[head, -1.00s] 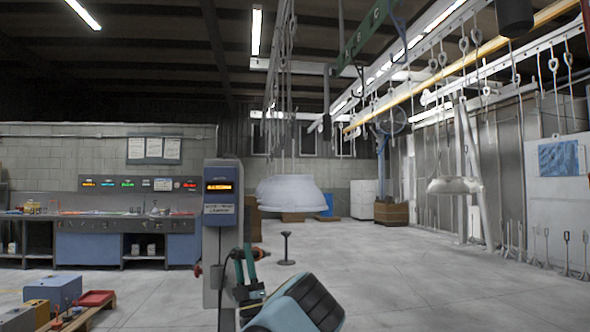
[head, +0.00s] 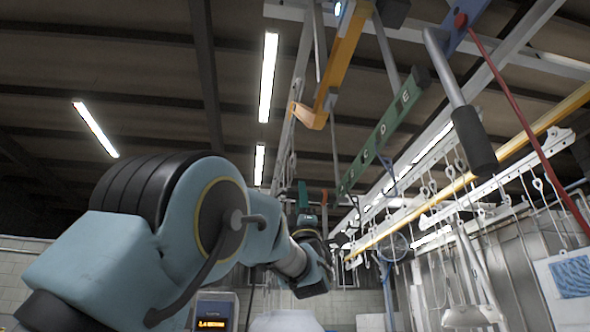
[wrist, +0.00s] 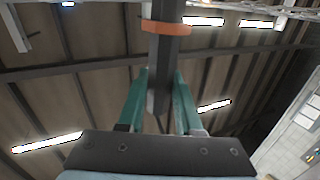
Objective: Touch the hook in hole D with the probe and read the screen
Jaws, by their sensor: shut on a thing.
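The green bar (head: 385,130) with white letters slopes across the upper middle of the head view; D and E are legible. A thin purplish hook (head: 387,166) hangs below it near D; I cannot tell exactly which hole bears it. My gripper (head: 306,206) is raised, left of and below the bar. In the wrist view my teal fingers (wrist: 162,76) are shut on the dark probe (wrist: 167,53), which has an orange band. The probe's tip is not clear, and I see no contact with a hook. The orange screen (head: 211,323) shows at the bottom edge, its text unreadable.
A yellow bracket (head: 330,70) hangs above my gripper. A grey bar with a black grip (head: 474,140) and a red rod (head: 525,120) hang to the right. White rails with several hooks (head: 500,190) run behind.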

